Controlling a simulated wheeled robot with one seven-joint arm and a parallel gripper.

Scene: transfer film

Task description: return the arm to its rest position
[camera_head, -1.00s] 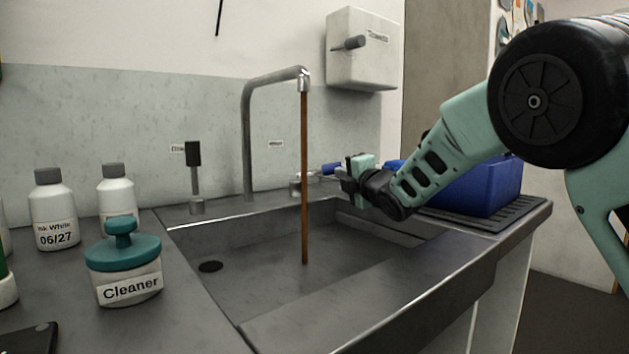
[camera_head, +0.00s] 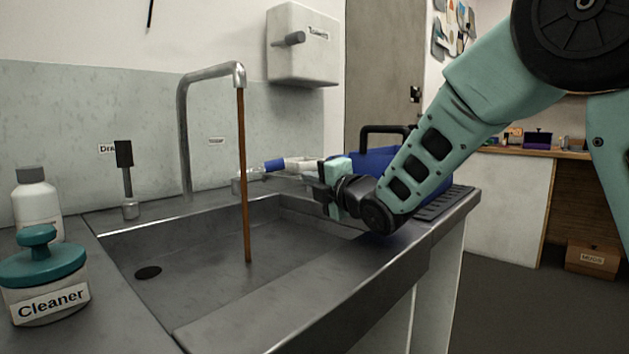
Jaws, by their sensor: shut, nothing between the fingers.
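My arm reaches in from the right of the head view, over the right end of the sink. My gripper (camera_head: 322,190) is at the end of the arm, above the sink's back right corner, seen from the side. Its fingers are small and partly hidden, and it appears shut with nothing in it. A blue-and-white tap handle (camera_head: 276,165) shows just behind and left of the gripper; I cannot tell whether they touch.
Brown water (camera_head: 244,180) runs from the faucet (camera_head: 184,130) into the sink (camera_head: 200,262). A blue case (camera_head: 352,163) stands behind my arm on a drain mat (camera_head: 446,203). A Cleaner jar (camera_head: 45,280) and a white bottle (camera_head: 36,206) stand left. Open floor lies right.

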